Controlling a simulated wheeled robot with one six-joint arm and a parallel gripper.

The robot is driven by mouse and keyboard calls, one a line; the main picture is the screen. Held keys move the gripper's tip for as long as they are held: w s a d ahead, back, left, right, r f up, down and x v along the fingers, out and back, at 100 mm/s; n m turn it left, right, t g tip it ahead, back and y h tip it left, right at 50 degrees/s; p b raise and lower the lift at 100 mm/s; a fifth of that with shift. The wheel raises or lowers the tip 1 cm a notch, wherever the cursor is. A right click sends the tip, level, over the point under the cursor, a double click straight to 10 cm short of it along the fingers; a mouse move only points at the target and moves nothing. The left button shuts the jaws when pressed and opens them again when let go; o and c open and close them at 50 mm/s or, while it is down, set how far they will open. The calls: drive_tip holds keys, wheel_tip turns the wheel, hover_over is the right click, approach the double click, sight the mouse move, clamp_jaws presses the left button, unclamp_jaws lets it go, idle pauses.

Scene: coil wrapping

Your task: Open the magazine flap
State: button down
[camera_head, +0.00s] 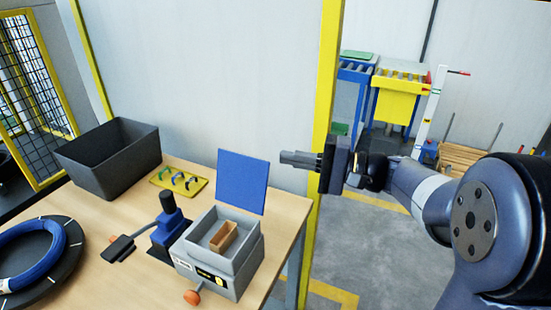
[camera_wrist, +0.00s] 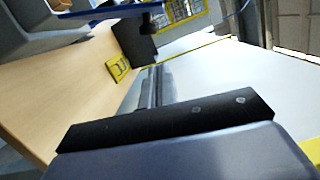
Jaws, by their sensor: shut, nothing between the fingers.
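The magazine is a grey open-topped box (camera_head: 247,275) at the front right of the wooden table, with a brown block (camera_head: 224,236) inside. Its blue flap (camera_head: 242,181) stands upright at the back edge, so the box is open from above. My gripper (camera_head: 284,158) is shut and empty, pointing left. In the head view it appears up and to the right of the flap, apart from it. In the wrist view the gripper fingers (camera_wrist: 151,88) show closed, and part of the grey box (camera_wrist: 35,30) shows at the upper left with the blue flap edge.
On the table (camera_head: 110,215) are a black bin (camera_head: 110,160), a yellow tray (camera_head: 190,189) with several coloured hooks, a blue device (camera_head: 170,225) and a blue coil (camera_head: 35,255) on a black disc. An orange knob (camera_head: 192,297) sits before the box. A yellow post (camera_head: 327,90) stands behind my gripper.

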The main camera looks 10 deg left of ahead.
sight(244, 180)
drive_tip(key=d, duration=0.5)
drive_tip(key=shift+s+d+f, duration=0.2)
drive_tip(key=shift+s+d, duration=0.05)
drive_tip(key=shift+d, duration=0.15)
drive_tip(key=shift+a, duration=0.1)
drive_tip(key=a+p, duration=0.1)
drive_tip(key=a, duration=0.9)
drive_tip(key=shift+w+a+r, duration=0.15)
drive_tip(key=shift+r, duration=0.1)
